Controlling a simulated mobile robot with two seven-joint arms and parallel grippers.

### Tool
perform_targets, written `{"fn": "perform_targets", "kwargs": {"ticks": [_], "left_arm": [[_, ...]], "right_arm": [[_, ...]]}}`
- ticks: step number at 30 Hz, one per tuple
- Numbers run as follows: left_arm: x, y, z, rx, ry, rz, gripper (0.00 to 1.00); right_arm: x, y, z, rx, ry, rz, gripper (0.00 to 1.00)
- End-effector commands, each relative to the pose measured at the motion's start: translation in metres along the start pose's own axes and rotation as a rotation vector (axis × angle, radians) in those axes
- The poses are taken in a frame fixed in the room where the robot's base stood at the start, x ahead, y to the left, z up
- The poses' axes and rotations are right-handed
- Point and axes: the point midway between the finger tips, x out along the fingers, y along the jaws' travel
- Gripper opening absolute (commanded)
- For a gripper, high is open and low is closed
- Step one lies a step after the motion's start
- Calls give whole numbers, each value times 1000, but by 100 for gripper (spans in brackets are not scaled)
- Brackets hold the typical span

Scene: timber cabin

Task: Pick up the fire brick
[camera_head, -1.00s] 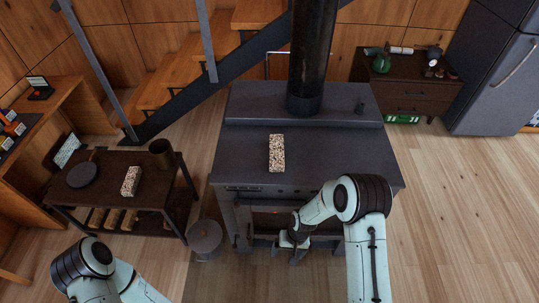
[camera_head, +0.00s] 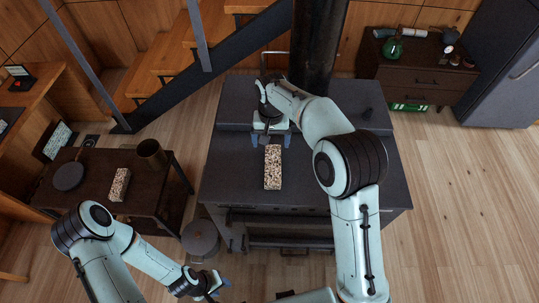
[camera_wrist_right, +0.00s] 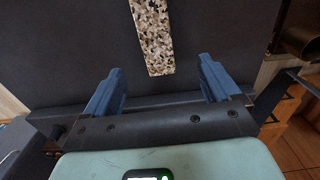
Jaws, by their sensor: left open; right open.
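A speckled tan, white and black brick (camera_head: 273,168) lies on the dark stove top (camera_head: 228,165), its long side running front to back. My right gripper (camera_head: 269,140) is open at the brick's far end, fingers pointing toward it. In the right wrist view the brick (camera_wrist_right: 152,35) extends up from between the open fingers, its near end showing a gap to both; height above it is hard to judge. A similar speckled brick (camera_head: 119,185) lies on the low side table (camera_head: 88,200) at left. My left gripper (camera_head: 217,285) is open and empty, low in front of the stove.
A black stovepipe (camera_head: 316,45) rises at the back of the stove, close to my right arm. A dark pan (camera_head: 69,176) and a brown pot (camera_head: 151,154) stand on the side table. A lidded grey bucket (camera_head: 200,238) stands on the floor.

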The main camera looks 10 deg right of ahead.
Motion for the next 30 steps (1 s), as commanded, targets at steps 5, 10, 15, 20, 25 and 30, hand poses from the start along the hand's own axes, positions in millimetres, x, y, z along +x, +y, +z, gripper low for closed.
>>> {"fn": "perform_targets", "kwargs": {"ticks": [5, 10, 15, 20, 25, 30], "left_arm": [[6, -4, 5, -2, -7, -2, 43], [9, -5, 7, -3, -10, -3, 43], [9, -6, 7, -3, -9, -3, 43], [9, -5, 6, -3, -9, -3, 43], [8, -5, 6, -3, -8, -3, 43], [8, -5, 6, -3, -8, -3, 43]], "right_arm": [[36, 2, 2, 1, -8, 4, 89], [66, 1, 2, 0, -5, 3, 89], [78, 2, 1, 1, -3, 1, 89], [94, 4, 2, 0, -6, 3, 89], [120, 6, 3, 0, -6, 2, 89], [131, 6, 2, 0, -3, 0, 89]]}}
